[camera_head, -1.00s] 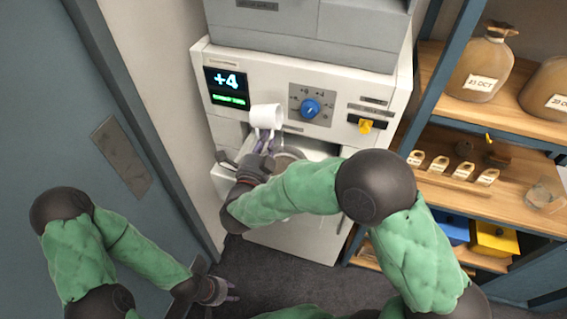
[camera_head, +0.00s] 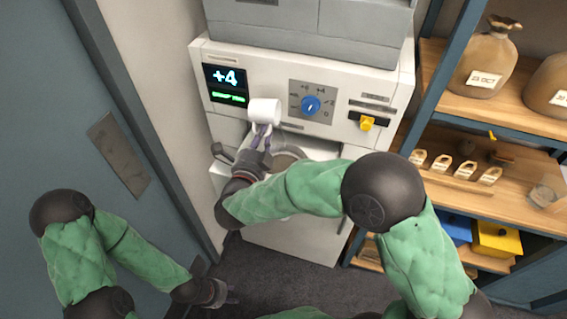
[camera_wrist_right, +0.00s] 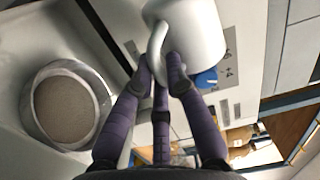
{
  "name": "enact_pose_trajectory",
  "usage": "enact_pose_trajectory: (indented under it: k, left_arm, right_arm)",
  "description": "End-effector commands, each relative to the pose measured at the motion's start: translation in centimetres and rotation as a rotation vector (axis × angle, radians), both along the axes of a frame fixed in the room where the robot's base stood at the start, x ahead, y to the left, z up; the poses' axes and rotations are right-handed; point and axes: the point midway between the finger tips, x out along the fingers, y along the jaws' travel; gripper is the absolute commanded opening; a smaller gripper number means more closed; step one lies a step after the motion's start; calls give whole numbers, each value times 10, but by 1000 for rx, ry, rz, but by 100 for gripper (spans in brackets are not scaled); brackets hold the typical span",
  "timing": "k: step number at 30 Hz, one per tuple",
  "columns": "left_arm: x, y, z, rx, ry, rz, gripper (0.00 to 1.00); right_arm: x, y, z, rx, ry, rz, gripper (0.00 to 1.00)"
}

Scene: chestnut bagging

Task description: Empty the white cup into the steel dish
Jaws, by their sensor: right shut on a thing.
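The white cup (camera_head: 264,111) is held in front of the machine panel by my right gripper (camera_head: 262,133). In the right wrist view the purple fingers of the gripper (camera_wrist_right: 163,75) are shut on the handle of the cup (camera_wrist_right: 192,38). The cup's mouth and contents are hidden from both views. The steel dish (camera_wrist_right: 66,104) stands on a pale surface to the left in that view, its inside a flat grey-brown. In the head view the dish (camera_head: 289,153) is partly covered by my right arm. My left gripper (camera_head: 226,295) hangs low near the floor; its fingers are too small to judge.
The machine panel (camera_head: 335,115) behind the cup has a blue knob (camera_head: 311,105), a yellow switch (camera_head: 367,123) and a display (camera_head: 226,84) reading +4. A shelf unit (camera_head: 500,120) with sacks, tags and a glass stands at the right. A door (camera_head: 70,130) is at the left.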

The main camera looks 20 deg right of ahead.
Motion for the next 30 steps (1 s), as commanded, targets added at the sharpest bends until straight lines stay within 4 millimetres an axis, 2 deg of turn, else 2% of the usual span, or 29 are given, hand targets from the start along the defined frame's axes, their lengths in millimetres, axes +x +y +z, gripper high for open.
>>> enact_pose_trajectory:
  k: [30]
  left_arm:
    - [0, 0, -36, 0, 0, 0, 40]
  right_arm:
    - [1, 7, -5, 113, -59, -2, 0]
